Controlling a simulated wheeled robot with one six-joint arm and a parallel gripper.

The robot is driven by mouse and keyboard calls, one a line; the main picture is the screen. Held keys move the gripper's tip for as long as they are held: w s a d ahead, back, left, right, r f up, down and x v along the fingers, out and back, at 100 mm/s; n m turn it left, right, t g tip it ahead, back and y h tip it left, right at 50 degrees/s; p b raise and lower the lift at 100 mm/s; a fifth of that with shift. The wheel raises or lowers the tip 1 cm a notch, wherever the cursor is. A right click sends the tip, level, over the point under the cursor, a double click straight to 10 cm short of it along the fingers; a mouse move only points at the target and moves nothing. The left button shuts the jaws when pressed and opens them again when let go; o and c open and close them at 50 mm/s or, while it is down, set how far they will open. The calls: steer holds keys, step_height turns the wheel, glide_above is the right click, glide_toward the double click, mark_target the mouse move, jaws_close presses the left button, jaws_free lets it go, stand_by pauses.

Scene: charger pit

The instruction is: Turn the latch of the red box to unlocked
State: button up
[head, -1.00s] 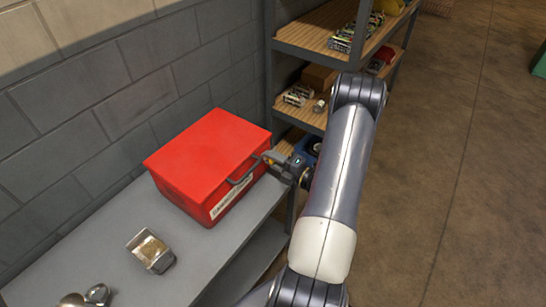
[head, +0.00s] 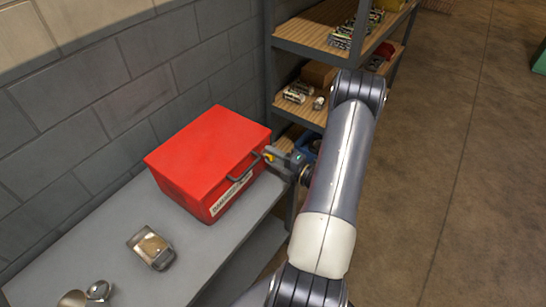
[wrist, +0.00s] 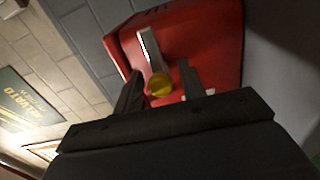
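The red box (head: 205,150) stands shut on the grey bench, with a dark handle (head: 243,167) and a white label on its front. My gripper (head: 272,156) is at the box's right front edge. In the wrist view the red box (wrist: 221,45) fills the upper middle. A round yellow knob (wrist: 160,84), apparently part of the latch, sits in front of a pale bar (wrist: 150,48). My gripper's fingers (wrist: 160,88) are open, one on each side of the knob, with gaps showing. I cannot tell how far the latch is turned.
The grey bench (head: 95,235) carries a small glass-and-metal item (head: 151,248) and a shiny metal item (head: 98,291). A shelf rack (head: 310,110) with several small goods stands behind my arm. A block wall runs behind the box. The floor at right is clear.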

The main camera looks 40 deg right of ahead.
steer(key=shift+s, duration=0.1)
steer(key=v, duration=1)
steer(key=shift+s+d+b, duration=0.2)
steer(key=shift+s+b, duration=0.05)
steer(key=shift+b, duration=0.1)
steer(key=x, duration=1.1)
steer(key=shift+a+p, duration=0.1)
steer(key=shift+p, duration=0.25)
steer(key=shift+s, duration=0.15)
